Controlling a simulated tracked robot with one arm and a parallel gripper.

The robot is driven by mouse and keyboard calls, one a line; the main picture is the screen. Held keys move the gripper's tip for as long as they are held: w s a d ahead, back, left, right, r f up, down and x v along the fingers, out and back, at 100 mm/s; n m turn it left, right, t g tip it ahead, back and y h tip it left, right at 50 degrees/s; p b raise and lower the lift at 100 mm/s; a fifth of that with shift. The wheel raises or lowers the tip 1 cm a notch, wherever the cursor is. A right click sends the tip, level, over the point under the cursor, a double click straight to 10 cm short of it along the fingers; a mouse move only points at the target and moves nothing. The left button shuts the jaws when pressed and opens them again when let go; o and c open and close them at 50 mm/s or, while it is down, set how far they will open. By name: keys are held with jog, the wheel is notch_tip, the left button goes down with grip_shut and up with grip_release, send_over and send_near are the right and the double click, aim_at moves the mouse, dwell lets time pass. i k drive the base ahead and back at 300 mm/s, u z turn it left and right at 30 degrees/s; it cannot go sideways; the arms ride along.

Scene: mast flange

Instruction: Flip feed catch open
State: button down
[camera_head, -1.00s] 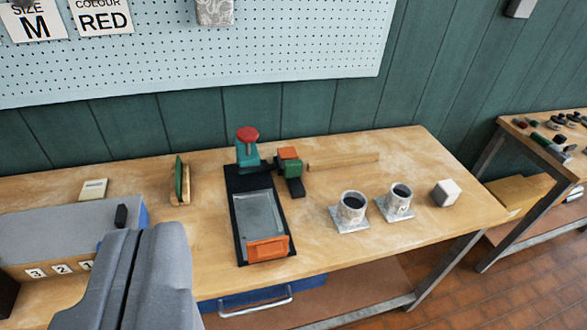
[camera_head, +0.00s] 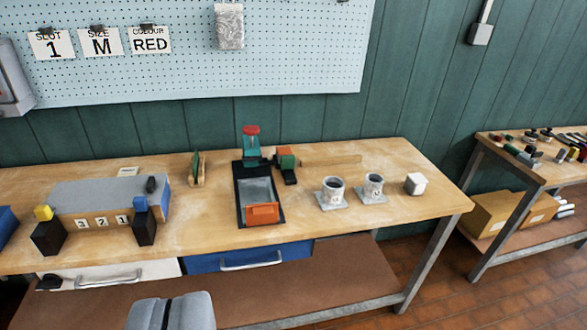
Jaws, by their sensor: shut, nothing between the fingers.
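A black-based fixture (camera_head: 240,212) stands mid-bench, with a grey plate (camera_head: 257,189) in it. An orange block (camera_head: 263,214) sits at its front end. A teal post with a red knob (camera_head: 251,131) stands at its back, and an orange and green piece (camera_head: 286,158) on a dark arm is at its back right. I cannot tell which part is the feed catch or how it is set. My gripper (camera_head: 172,308) is shut and empty at the bottom edge, in front of the bench and well apart from the fixture.
A grey box (camera_head: 110,194) marked 3, 2, 1 stands left, with dark blocks (camera_head: 48,238) before it. Two grey flanged cups (camera_head: 332,194) and a white cube (camera_head: 415,184) are at right. Drawers (camera_head: 250,257) are under the bench (camera_head: 400,220). A second bench (camera_head: 540,178) stands at far right.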

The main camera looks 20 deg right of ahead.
aim_at(287, 161)
jog(key=k, duration=0.45)
jog(key=z, duration=0.45)
jog(key=i, duration=0.7)
jog(key=z, duration=0.65)
jog(key=i, duration=1)
jog(key=u, duration=0.65)
jog(key=i, duration=0.55)
jog(key=u, duration=0.45)
